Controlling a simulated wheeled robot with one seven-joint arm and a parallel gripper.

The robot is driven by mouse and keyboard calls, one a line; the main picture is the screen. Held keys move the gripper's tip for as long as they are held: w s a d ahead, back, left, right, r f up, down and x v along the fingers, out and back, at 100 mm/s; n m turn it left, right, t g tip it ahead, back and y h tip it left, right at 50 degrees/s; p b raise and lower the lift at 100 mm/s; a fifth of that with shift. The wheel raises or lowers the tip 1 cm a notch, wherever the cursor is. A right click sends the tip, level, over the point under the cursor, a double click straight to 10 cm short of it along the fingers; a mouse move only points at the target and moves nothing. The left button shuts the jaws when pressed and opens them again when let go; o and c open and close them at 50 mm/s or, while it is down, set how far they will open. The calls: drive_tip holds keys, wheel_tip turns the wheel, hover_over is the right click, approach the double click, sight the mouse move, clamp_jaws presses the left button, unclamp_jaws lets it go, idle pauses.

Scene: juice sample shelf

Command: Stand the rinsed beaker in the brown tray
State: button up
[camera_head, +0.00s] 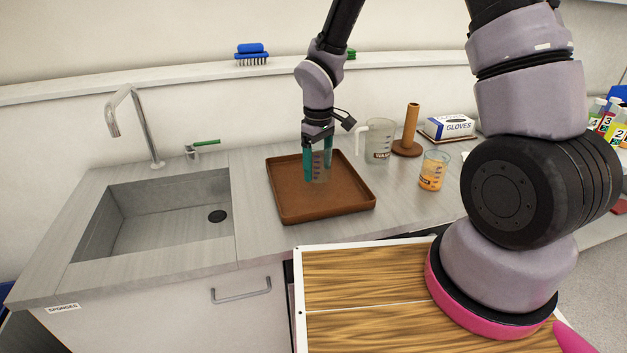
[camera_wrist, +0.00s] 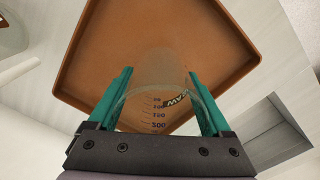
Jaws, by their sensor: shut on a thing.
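The clear beaker (camera_head: 319,171) with printed volume marks is between the teal fingers of my gripper (camera_head: 318,170), over the middle of the brown tray (camera_head: 349,208). My gripper is shut on it. In the wrist view the beaker (camera_wrist: 160,108) looks empty, its rim near the gripper (camera_wrist: 160,105) and its base toward the brown tray (camera_wrist: 115,32). The beaker looks upright. I cannot tell whether its base touches the tray floor.
The sink (camera_head: 150,222) lies left of the tray. To the right stand a clear jug (camera_head: 380,143), a wooden post (camera_head: 411,130), a glove box (camera_head: 450,128) and a beaker of orange liquid (camera_head: 433,172). The rest of the tray is bare.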

sight(319, 190)
drive_tip(key=shift+d+f, duration=0.1)
drive_tip(key=shift+f, duration=2.05)
drive_tip(key=o, duration=1.4)
drive_tip(key=shift+f, duration=0.15)
drive_tip(key=shift+c, duration=0.2)
